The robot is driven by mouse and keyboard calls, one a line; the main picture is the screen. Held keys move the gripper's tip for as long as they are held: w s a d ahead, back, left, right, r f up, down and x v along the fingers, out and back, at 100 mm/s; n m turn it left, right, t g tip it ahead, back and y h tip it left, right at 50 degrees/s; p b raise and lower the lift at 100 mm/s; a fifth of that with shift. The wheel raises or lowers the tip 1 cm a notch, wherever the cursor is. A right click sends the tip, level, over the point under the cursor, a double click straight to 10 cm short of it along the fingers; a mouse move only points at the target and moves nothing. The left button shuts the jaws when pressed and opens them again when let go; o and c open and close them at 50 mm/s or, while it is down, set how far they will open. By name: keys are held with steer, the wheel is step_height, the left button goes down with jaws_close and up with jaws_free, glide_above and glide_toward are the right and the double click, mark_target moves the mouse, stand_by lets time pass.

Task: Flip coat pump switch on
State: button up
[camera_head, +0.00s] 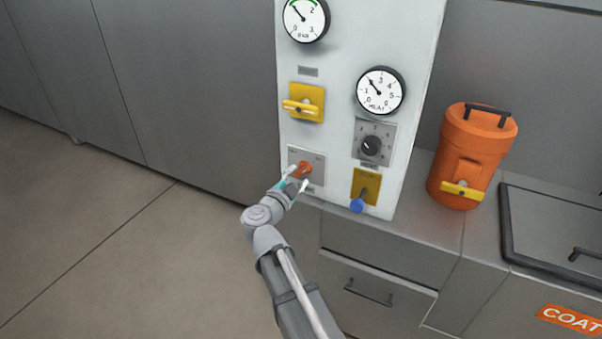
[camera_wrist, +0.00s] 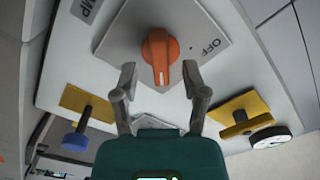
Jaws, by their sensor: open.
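The pump switch is an orange rotary knob (camera_head: 303,168) on a grey plate (camera_head: 318,160), low on the left of the white panel. In the wrist view the orange knob (camera_wrist: 158,52) is close and centred, its narrow end with a pale line pointing down the picture. The word OFF is on the plate to its right; a label ending in "MP" is at upper left. My gripper (camera_head: 297,178) is at the knob in the head view. In the wrist view my gripper (camera_wrist: 159,76) is open, one finger each side of the knob, with visible gaps; contact cannot be told.
On the white panel (camera_head: 338,95) are a yellow handle (camera_head: 303,105) above the switch, a black dial (camera_head: 371,146), a blue-tipped lever (camera_head: 357,205) to its right, and two gauges. An orange canister (camera_head: 472,160) stands on the counter right. Floor at left is clear.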

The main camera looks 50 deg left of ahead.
steer(key=v, duration=0.9)
stand_by(0.5)
